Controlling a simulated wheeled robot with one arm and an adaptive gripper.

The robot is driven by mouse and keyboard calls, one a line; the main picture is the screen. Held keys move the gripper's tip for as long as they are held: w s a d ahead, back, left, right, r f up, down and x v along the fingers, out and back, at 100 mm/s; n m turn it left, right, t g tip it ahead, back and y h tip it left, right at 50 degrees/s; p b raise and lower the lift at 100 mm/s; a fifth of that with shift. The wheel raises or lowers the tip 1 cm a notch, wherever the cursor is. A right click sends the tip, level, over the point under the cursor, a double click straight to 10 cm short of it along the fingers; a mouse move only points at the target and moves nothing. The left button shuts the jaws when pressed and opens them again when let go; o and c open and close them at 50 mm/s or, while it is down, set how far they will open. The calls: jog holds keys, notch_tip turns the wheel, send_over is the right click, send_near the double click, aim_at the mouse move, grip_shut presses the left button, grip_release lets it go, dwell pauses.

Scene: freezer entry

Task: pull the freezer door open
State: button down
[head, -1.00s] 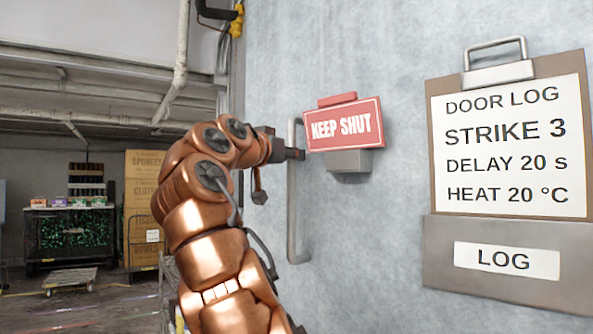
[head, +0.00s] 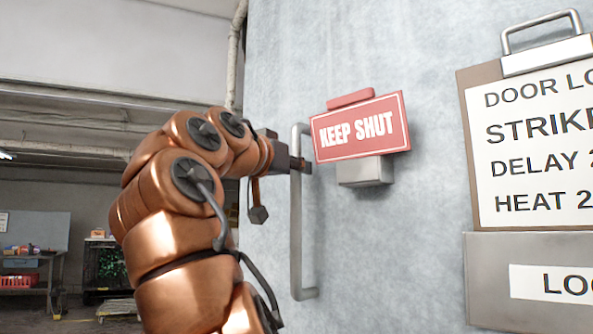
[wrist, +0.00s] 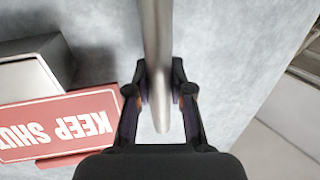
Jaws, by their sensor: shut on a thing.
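The freezer door (head: 420,60) is a large pale grey, frosted panel filling the right of the head view. A vertical metal bar handle (head: 296,230) stands on it near its left edge. My gripper (head: 304,166) is at the upper part of the handle. In the wrist view the handle (wrist: 156,45) runs between the two dark fingers (wrist: 161,98), which are shut on it. The fingertips are partly hidden in the head view by the wrist and the sign.
A red KEEP SHUT sign (head: 360,127) on a grey box (head: 365,171) sits just right of the handle. A DOOR LOG clipboard (head: 540,150) hangs farther right. At the left, a workbench (head: 35,265) and a dark cart (head: 105,268) stand well back.

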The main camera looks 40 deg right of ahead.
jog(key=c, duration=1)
grip_release()
jog(key=shift+a, duration=0.1)
jog(key=shift+v, duration=5.95)
